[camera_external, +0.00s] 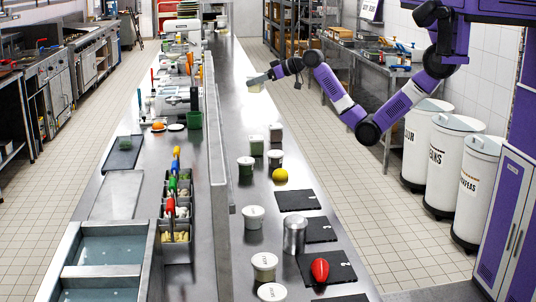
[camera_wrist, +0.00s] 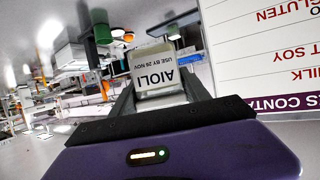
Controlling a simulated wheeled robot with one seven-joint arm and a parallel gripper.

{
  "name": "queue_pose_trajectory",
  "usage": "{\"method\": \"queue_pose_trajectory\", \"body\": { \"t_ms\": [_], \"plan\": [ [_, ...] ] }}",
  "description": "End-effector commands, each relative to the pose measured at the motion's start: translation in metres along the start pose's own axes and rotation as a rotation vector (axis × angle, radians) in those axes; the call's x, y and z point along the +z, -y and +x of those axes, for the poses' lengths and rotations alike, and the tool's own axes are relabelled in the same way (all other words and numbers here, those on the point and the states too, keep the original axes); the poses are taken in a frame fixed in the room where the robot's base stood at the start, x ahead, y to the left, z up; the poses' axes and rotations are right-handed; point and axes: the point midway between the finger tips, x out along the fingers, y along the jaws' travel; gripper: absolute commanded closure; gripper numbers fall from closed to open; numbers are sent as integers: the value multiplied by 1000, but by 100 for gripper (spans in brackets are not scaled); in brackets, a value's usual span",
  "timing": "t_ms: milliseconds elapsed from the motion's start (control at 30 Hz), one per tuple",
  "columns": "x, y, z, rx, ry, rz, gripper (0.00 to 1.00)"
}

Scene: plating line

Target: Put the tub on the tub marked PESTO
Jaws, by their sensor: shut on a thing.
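My gripper (camera_external: 262,79) is shut on a squarish pale tub (camera_external: 256,86), held above the far part of the right-hand counter. In the wrist view, the tub (camera_wrist: 158,68) sits between the two fingers. Its label reads AIOLI, USE BY 26 NOV, and appears upside down. Below and nearer stand several lidded tubs: two squarish ones (camera_external: 257,145) (camera_external: 275,132), and round ones (camera_external: 245,168) (camera_external: 275,158) (camera_external: 253,217) (camera_external: 264,266). Their labels are too small to read, so I cannot tell which is marked PESTO.
A yellow ball-like item (camera_external: 280,175), a metal canister (camera_external: 294,236), dark mats (camera_external: 297,199) and a red item (camera_external: 320,269) lie on the near counter (camera_external: 223,60). A raised divider (camera_external: 214,130) runs along its left. An allergen sign (camera_wrist: 265,45) fills the wrist view's right.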

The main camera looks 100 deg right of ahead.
Motion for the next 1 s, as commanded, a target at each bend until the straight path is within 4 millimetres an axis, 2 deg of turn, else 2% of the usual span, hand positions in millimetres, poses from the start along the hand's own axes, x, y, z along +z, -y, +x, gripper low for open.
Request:
{"method": "queue_pose_trajectory", "body": {
  "t_ms": [200, 500, 767, 1000],
  "plan": [
    [51, 0, 20, 0, 7, 4, 95],
    [112, 0, 47, 1, 4, 2, 95],
    [133, 0, 56, 1, 1, 0, 95],
    [163, 0, 69, 1, 2, 1, 95]
  ]
}}
